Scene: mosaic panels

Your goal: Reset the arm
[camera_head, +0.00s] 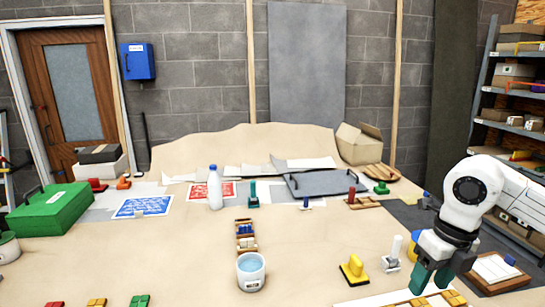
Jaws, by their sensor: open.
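My gripper (433,278) hangs at the lower right of the head view, at the end of my white arm. Its dark green fingers point down and stand apart, with nothing seen between them. It is over the front right of the table (190,260), close to a white panel (385,300) with yellow tiles (440,299) on it. I cannot tell whether the fingertips touch the panel.
Left of my gripper stand a yellow-handled tool (354,270) and a white-handled tool (392,255). A bucket of water (251,271) stands at front centre, a white bottle (214,188) behind it. A green box (50,209) is at left. Shelves (510,120) rise at right.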

